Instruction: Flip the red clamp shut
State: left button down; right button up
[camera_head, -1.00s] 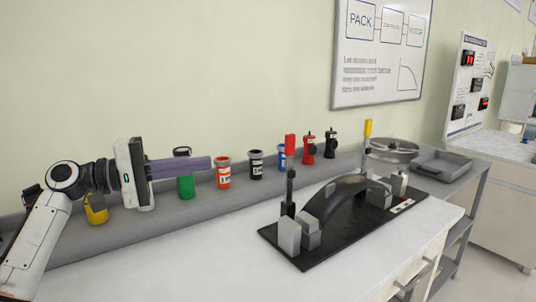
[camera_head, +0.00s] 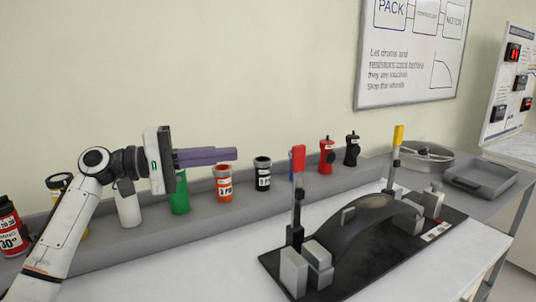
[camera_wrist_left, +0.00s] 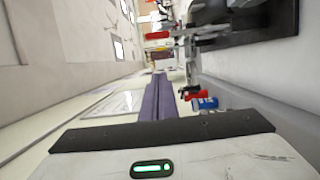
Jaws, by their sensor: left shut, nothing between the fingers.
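The red clamp (camera_head: 298,160) stands upright at the near left end of the black fixture plate (camera_head: 350,278), its red handle tip pointing up. A second clamp with a yellow tip (camera_head: 398,136) stands upright at the far end. A dark curved part (camera_head: 368,222) lies on the plate between grey blocks. My left gripper (camera_head: 236,153) is shut and empty, its purple fingers pointing right, in front of the wall and left of the red clamp, apart from it. In the left wrist view the shut fingers (camera_wrist_left: 155,98) show, and the red handle (camera_wrist_left: 158,36) appears beyond them. My right gripper is not seen.
A grey ledge behind the bench holds several containers, including an orange one (camera_head: 223,183), a black one (camera_head: 262,173) and a green one (camera_head: 180,192). A round metal pan (camera_head: 428,158) and a grey tray (camera_head: 480,178) stand at the right. The bench left of the plate is clear.

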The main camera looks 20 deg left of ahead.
pick_arm(q)
jog(key=w+d+p, duration=0.2)
jog(key=w+d, duration=0.1)
jog(key=d, duration=0.8)
jog(key=shift+w, duration=0.35)
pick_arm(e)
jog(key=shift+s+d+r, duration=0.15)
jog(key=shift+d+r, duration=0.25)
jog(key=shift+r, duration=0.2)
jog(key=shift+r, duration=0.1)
